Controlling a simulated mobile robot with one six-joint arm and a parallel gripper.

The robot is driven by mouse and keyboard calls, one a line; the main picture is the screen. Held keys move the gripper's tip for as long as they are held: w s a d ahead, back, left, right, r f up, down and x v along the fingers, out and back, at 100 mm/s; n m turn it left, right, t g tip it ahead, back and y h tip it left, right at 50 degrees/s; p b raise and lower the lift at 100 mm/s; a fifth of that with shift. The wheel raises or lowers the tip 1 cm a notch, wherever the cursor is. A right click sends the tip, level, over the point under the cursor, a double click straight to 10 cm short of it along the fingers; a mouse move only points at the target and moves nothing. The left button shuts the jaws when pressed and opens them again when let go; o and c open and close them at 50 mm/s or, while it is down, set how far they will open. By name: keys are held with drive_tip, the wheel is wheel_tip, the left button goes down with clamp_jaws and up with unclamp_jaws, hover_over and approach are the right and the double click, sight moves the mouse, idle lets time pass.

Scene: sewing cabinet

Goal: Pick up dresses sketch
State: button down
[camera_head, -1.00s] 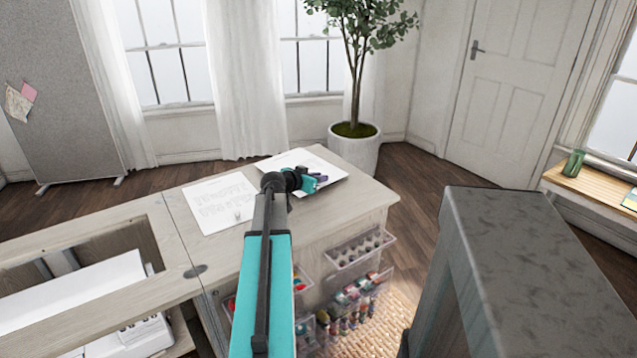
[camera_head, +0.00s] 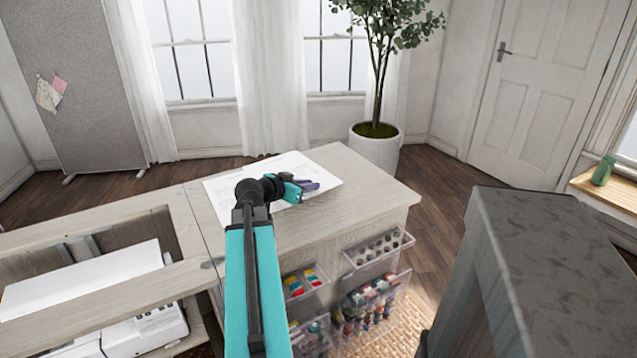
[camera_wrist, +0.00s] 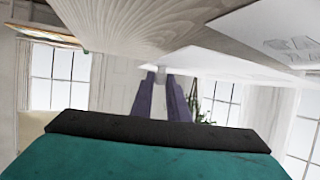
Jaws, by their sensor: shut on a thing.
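Two white paper sheets overlap at the far side of the wooden cabinet top. The left sheet (camera_head: 222,196) carries faint drawing lines. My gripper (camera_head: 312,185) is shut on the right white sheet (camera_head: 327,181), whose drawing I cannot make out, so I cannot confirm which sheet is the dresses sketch. In the wrist view my purple fingers (camera_wrist: 165,105) have white paper between them, and a sheet with a grey drawing (camera_wrist: 290,48) shows at upper right. My arm hides part of the sheets in the head view.
The cabinet top (camera_head: 370,187) is bare at right. Clear drawers (camera_head: 378,250) with sewing supplies stick out below. A sewing machine (camera_head: 160,322) sits in the cabinet's left opening. A dark grey block (camera_head: 550,225) stands at right. A potted plant (camera_head: 375,150) stands behind.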

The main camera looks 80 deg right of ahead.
drive_tip(key=shift+w+a, duration=0.4)
drive_tip(key=shift+a, duration=0.2)
idle(1.0)
